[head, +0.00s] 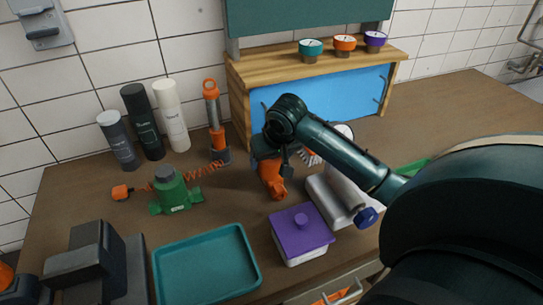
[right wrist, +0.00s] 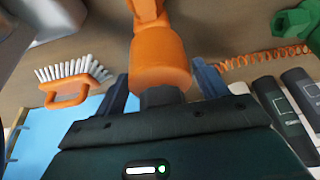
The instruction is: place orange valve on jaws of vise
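The orange valve (head: 272,180) is below my right gripper (head: 268,153) in the head view, behind the purple-lidded box. In the right wrist view, the orange valve (right wrist: 161,62) lies between the two fingers of my right gripper (right wrist: 163,82), its dark end toward the palm. The fingers are close to both its sides; whether they press on it is unclear. I cannot tell whether the valve is lifted off the table. A dark grey block-shaped device (head: 95,258), apparently the vise, stands at the lower left of the head view, partly cut off.
A teal tray (head: 207,268) is right of the dark device. A green device (head: 173,190) with an orange coiled cord and several bottles (head: 145,122) stand behind. The purple-lidded box (head: 302,232) and a grey cylinder (head: 338,196) are near my right arm. A brush (right wrist: 72,80) lies nearby.

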